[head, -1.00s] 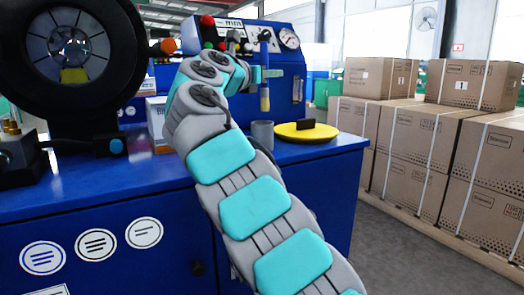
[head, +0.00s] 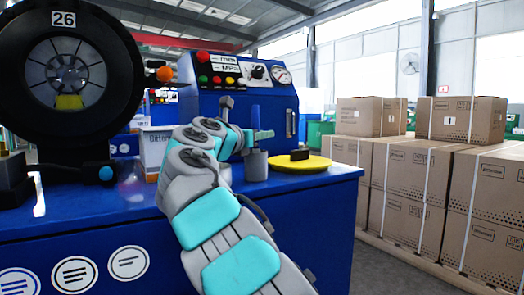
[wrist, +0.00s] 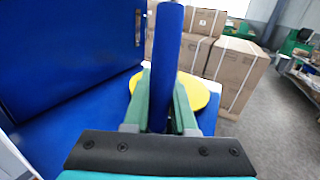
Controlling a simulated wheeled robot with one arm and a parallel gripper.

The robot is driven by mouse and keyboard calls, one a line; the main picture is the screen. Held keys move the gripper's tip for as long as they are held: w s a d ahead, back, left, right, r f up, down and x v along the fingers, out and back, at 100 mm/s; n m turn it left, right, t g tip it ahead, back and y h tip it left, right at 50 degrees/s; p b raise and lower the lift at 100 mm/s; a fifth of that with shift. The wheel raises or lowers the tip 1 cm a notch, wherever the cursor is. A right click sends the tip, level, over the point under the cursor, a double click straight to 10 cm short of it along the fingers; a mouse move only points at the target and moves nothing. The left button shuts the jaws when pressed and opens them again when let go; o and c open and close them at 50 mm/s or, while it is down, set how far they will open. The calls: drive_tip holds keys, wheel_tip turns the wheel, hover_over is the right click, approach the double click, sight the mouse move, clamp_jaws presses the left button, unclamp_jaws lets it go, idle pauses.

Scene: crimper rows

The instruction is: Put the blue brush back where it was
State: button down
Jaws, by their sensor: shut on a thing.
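The blue brush (head: 255,117) is upright in my gripper (head: 261,135), its handle sticking up above the fingers. In the wrist view the blue handle (wrist: 166,50) stands between my two green fingers (wrist: 160,90), which are shut on it. The grey cup (head: 256,168) stands on the blue bench directly below the gripper. The brush's tan bristles are out of sight; its lower end appears to be inside the cup. The cup is hidden in the wrist view.
A yellow round plate (head: 300,165) with a dark block (head: 300,154) lies just right of the cup. A blue control box (head: 240,90) stands behind. A white-and-blue carton (head: 153,150) and a large black crimper head (head: 110,60) are at left. Stacked cartons (head: 415,190) stand beyond the bench.

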drive_tip(key=shift+f+p, duration=0.4)
drive_tip(key=shift+p, duration=0.15)
drive_tip(key=shift+f, duration=0.35)
drive_tip(key=c, duration=0.7)
unclamp_jaws()
drive_tip(key=shift+f, duration=0.1)
drive_tip(key=shift+c, duration=0.2)
drive_tip(key=shift+f+b, duration=0.35)
drive_tip(key=shift+b, duration=0.5)
drive_tip(key=shift+s+a+r+p, duration=0.3)
drive_tip(key=shift+s+r, duration=0.05)
drive_tip(key=shift+s, duration=0.25)
drive_tip(key=shift+p+v, duration=0.75)
drive_tip(key=shift+v, duration=4.6)
